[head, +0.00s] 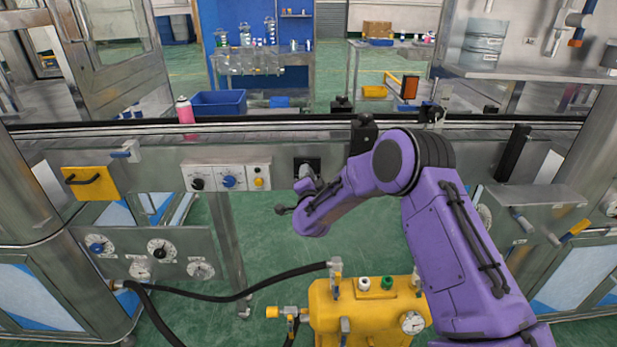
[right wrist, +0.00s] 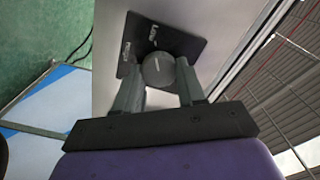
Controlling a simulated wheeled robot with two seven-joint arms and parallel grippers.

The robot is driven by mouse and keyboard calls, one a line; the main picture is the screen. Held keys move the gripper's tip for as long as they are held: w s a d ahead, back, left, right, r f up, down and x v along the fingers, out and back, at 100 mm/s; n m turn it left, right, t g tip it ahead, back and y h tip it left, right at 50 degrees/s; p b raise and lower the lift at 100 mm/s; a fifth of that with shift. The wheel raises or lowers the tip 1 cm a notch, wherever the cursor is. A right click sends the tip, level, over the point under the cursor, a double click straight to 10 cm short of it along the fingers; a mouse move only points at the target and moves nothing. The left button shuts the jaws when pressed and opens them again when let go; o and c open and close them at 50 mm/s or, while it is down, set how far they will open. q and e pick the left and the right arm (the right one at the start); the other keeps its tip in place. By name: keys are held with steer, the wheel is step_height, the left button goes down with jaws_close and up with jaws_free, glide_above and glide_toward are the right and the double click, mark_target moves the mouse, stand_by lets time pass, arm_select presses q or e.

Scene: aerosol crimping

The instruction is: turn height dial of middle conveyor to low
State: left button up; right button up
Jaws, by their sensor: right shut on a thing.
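The height dial is a round dark grey knob (right wrist: 158,70) on a black plate (right wrist: 172,40), seen in the right wrist view. The plate carries white lettering; "Low" reads near its top, and another word at its left is too small to read. In the head view the black plate (head: 308,166) shows on the conveyor's front, partly behind my purple right arm. My left gripper is not in view.
A panel with a black, a blue and a yellow control (head: 228,179) is left of the dial. A yellow tank (head: 370,315) with hoses stands below. A pink can (head: 185,111) and a blue bin (head: 219,103) are behind the conveyor rail.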

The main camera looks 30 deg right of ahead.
steer(key=o, duration=1.1)
steer(key=shift+c, duration=0.2)
steer(key=b+v, duration=0.1)
steer(key=v, duration=0.9)
steer(key=shift+s+a, duration=0.15)
steer(key=shift+a, duration=0.05)
steer(key=shift+f, duration=0.1)
